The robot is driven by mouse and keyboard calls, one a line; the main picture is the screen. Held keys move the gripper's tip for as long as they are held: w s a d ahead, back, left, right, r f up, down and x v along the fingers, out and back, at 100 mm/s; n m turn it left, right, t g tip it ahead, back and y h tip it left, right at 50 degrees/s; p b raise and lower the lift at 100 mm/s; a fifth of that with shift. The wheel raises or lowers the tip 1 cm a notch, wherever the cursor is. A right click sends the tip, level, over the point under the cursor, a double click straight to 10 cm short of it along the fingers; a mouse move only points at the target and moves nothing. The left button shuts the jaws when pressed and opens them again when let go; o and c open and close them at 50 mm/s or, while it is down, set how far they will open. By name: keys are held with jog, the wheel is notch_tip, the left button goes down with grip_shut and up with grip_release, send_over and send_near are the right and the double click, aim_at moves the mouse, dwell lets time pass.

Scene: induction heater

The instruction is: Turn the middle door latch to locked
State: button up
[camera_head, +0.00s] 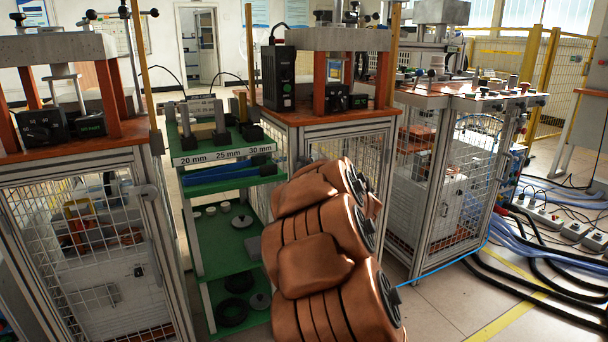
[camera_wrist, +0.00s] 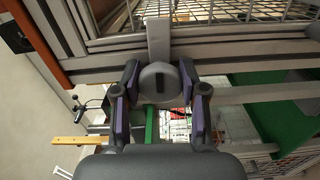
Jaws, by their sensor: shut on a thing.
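The middle door latch (camera_wrist: 158,83) shows in the wrist view as a round grey knob with a dark slot and a flat grey bar running up across the metal door frame (camera_wrist: 230,47). My gripper (camera_wrist: 159,80) is closed around the knob, with one finger on its left side and one on its right. The mesh door panel (camera_wrist: 235,10) lies above the frame in that view. In the head view, my arm hides the latch, my gripper and much of the middle cabinet (camera_head: 345,121).
A left cabinet (camera_head: 80,165) and a right cabinet (camera_head: 408,178) flank the middle one. A green shelf rack (camera_head: 222,235) stands just left of my arm. Black and blue cables (camera_head: 540,247) lie on the floor at right.

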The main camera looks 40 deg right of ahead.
jog(key=shift+n, duration=0.4)
jog(key=o, duration=1.1)
jog(key=shift+o, duration=0.2)
jog(key=v, duration=1.2)
